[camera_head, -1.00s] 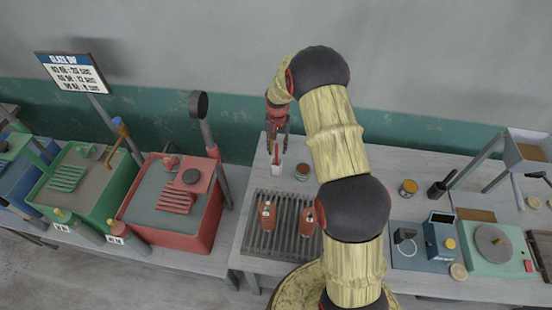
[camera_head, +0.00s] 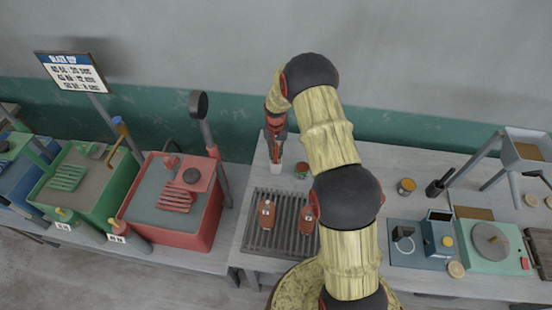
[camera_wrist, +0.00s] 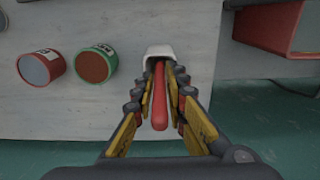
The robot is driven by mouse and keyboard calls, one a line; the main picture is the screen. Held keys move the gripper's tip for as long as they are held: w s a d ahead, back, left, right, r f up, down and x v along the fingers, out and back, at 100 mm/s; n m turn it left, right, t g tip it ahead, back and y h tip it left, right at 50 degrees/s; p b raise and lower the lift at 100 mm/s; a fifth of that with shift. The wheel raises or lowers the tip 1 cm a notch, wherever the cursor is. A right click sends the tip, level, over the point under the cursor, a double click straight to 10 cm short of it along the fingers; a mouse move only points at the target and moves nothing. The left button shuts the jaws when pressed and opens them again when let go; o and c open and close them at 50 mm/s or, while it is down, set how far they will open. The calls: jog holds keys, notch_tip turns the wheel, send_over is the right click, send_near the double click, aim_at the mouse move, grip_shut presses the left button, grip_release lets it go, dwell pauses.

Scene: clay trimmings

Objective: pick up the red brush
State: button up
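The red brush (camera_wrist: 160,100) shows in the wrist view as a red handle pointing towards the camera. It stands in a white cup (camera_wrist: 161,52), which also shows in the head view (camera_head: 275,168). My gripper (camera_wrist: 160,78) is over the cup with one finger on each side of the handle. The fingers look open, with narrow gaps between them and the handle. In the head view my gripper (camera_head: 276,152) hides the handle, just above the cup. The brush's lower end is hidden in the cup.
Two round tins, one green-rimmed (camera_wrist: 96,64) and one red (camera_wrist: 41,67), stand beside the cup. A slatted rack (camera_head: 266,245) with two orange-brown bottles lies in front. A red basin (camera_head: 196,235) is to the left. Bare table lies between the cup and rack.

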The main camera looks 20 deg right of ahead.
grip_shut()
